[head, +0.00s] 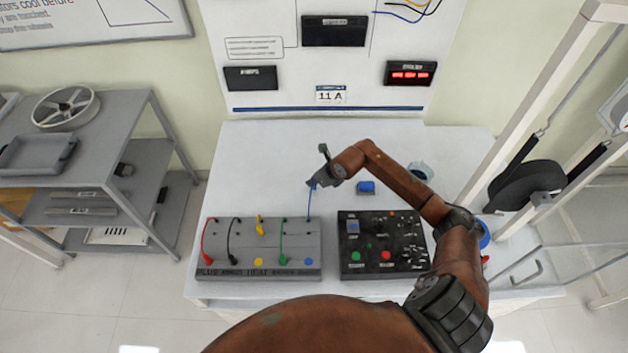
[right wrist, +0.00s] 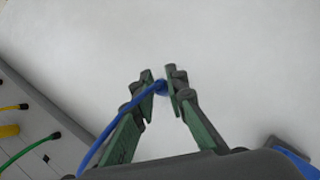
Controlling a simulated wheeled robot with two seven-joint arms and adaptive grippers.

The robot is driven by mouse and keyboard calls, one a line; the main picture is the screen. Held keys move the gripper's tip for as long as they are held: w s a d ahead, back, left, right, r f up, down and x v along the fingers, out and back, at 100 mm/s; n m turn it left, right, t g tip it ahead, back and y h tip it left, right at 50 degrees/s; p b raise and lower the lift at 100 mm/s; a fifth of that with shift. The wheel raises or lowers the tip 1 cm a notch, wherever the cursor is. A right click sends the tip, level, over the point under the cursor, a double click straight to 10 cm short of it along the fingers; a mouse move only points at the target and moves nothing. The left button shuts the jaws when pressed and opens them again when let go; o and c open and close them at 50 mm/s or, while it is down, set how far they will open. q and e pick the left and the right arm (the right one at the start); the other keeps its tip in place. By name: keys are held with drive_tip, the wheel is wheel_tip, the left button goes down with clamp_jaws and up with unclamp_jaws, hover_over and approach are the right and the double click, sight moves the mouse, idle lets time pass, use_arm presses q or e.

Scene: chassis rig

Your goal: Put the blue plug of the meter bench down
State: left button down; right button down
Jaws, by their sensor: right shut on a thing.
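The meter bench (head: 216,262) is a grey panel box on the white table with red, black, yellow, green and blue leads. My right gripper (head: 314,183) is above the table, just behind the bench's right end. In the right wrist view my right gripper (right wrist: 160,78) is shut on the blue plug (right wrist: 161,87), which sits between its fingertips. The blue cable (right wrist: 112,129) runs from the plug down to the left. In the head view the blue cable (head: 309,204) reaches the bench's back right; the plug itself is mostly hidden there. My left gripper is not in view.
A black control box (head: 347,270) with coloured buttons stands right of the bench. A small blue block (head: 366,187) lies behind it. The white table (head: 250,155) is clear behind the bench.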

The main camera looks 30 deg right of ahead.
drive_tip(key=c, duration=1.9)
unclamp_jaws()
drive_tip(key=shift+c, duration=0.2)
drive_tip(key=v, duration=1.2)
drive_tip(key=shift+p, duration=0.35)
